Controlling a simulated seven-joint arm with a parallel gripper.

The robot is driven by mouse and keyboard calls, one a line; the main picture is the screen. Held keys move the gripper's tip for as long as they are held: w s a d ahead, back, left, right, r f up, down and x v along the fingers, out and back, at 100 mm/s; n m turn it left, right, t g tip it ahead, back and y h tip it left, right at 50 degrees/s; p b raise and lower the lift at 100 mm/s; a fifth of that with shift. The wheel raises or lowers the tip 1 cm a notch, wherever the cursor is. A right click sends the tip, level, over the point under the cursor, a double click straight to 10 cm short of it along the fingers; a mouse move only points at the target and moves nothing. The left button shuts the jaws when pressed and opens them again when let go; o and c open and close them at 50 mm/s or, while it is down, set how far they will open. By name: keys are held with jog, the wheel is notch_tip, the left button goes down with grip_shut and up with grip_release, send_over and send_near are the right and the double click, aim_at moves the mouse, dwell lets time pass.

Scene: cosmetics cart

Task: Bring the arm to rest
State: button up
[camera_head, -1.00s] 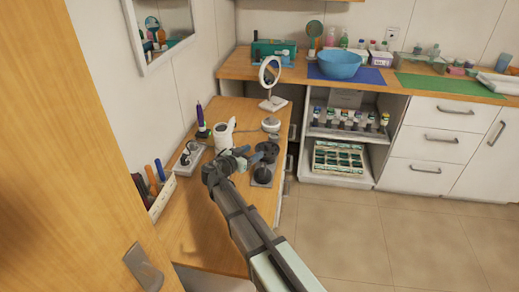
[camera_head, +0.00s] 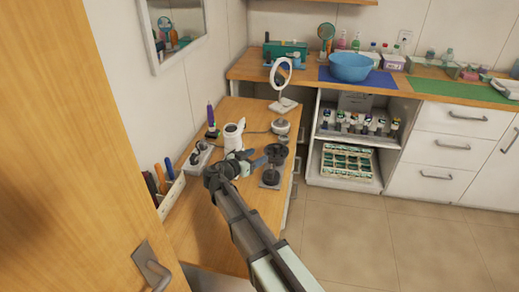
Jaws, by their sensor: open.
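My arm (camera_head: 248,225) reaches in from the bottom of the view over the left wooden counter. My gripper (camera_head: 250,158) is open at its end, above the counter. It is close to a dark stand with a round top (camera_head: 273,167) on its right and a white cup-like container (camera_head: 233,135) behind it. I cannot tell whether the fingers touch either one. I see nothing held between the fingers.
A round mirror (camera_head: 280,78) stands on the counter (camera_head: 200,225) behind, near a small round pot (camera_head: 281,127). A power strip (camera_head: 197,157) and a tool holder (camera_head: 171,196) lie left. A wooden door (camera_head: 60,160) fills the left side. Floor (camera_head: 400,240) is clear.

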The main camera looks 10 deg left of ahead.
jog(key=w+d+r+n+y, duration=0.1)
jog(key=w+d+n, duration=0.3)
jog(key=d, duration=0.3)
jog(key=w+d+n+y, duration=0.2)
jog(key=w+d+n, duration=0.15)
jog(key=d, duration=0.35)
jog(key=s+d+f+g, duration=0.2)
jog(key=s+d+f, duration=0.25)
jog(key=f, duration=0.35)
jog(key=s+d+f+g, duration=0.35)
jog(key=d+f, duration=0.25)
jog(key=f, duration=0.2)
jog(key=s+d+f+g, duration=0.2)
jog(key=s+d+f, duration=0.25)
jog(key=f, duration=0.35)
jog(key=s+d+f+g, duration=0.35)
jog(key=s+f, duration=0.35)
jog(key=s, duration=0.3)
jog(key=s+d+f+g, duration=0.3)
jog(key=s+d+f, duration=0.2)
jog(key=s+f, duration=0.4)
jog(key=s+f+g+y, duration=0.2)
jog(key=s+g, duration=0.1)
jog(key=s, duration=1)
jog(key=s+f+m+g+y, duration=0.1)
jog(key=s+f+g+y, duration=0.2)
jog(key=s, duration=1)
jog(key=shift+s+a+g, duration=0.3)
jog(key=shift+s+a, duration=0.1)
jog(key=shift+a, duration=0.05)
